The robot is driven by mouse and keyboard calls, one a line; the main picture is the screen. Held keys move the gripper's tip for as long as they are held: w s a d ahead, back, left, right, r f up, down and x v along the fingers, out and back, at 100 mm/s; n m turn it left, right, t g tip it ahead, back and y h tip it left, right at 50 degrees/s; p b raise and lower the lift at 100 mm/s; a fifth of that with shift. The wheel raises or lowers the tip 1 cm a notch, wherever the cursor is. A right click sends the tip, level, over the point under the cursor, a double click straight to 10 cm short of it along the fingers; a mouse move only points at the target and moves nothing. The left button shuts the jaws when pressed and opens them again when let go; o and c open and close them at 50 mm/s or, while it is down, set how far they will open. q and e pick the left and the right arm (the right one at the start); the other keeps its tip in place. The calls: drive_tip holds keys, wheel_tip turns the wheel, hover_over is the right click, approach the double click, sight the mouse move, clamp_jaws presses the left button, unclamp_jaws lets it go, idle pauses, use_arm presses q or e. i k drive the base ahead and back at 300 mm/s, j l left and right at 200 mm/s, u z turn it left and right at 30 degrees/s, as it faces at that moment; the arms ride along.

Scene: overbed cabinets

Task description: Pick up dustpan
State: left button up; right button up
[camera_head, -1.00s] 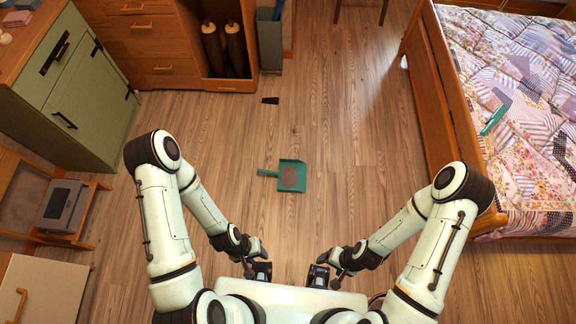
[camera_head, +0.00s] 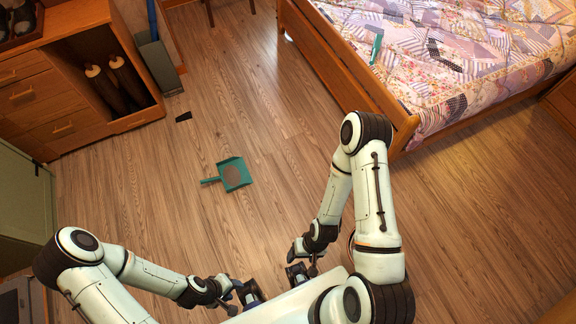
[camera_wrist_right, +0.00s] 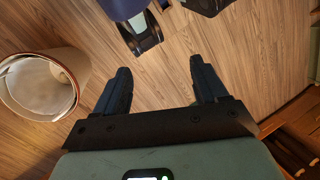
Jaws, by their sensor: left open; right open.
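The teal dustpan (camera_head: 234,174) lies on the wood floor in the head view, with its short handle (camera_head: 209,180) pointing left and a brownish patch in its pan. My left gripper (camera_head: 250,292) is at the bottom of the head view, below the dustpan and apart from it. My right gripper (camera_head: 297,272) is a little to the right of it, also away from the dustpan. In the right wrist view, the right gripper's two dark fingers (camera_wrist_right: 160,90) are spread with nothing between them. The dustpan does not show in the right wrist view.
A small black piece (camera_head: 183,117) lies on the floor above the dustpan. A wooden cabinet (camera_head: 60,90) stands at upper left, and a bed (camera_head: 430,60) with a teal item (camera_head: 376,48) at upper right. A pale round container (camera_wrist_right: 40,85) is in the wrist view. Floor around the dustpan is clear.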

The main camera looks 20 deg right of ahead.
sight(234, 173)
drive_tip(key=k+j+z, duration=0.1)
drive_tip(key=z, duration=2.3)
drive_tip(key=k+l+z, duration=0.1)
drive_tip(key=k+l, duration=0.2)
drive_tip(key=k, duration=0.15)
drive_tip(key=u, duration=2.2)
drive_tip(key=i+j, duration=0.35)
drive_tip(key=i, duration=0.15)
drive_tip(key=i+j, duration=0.35)
drive_tip(key=i+j+u, duration=0.1)
drive_tip(key=i+j, duration=0.25)
drive_tip(key=i, duration=0.25)
drive_tip(key=i+j, duration=0.35)
drive_tip(key=i, duration=0.15)
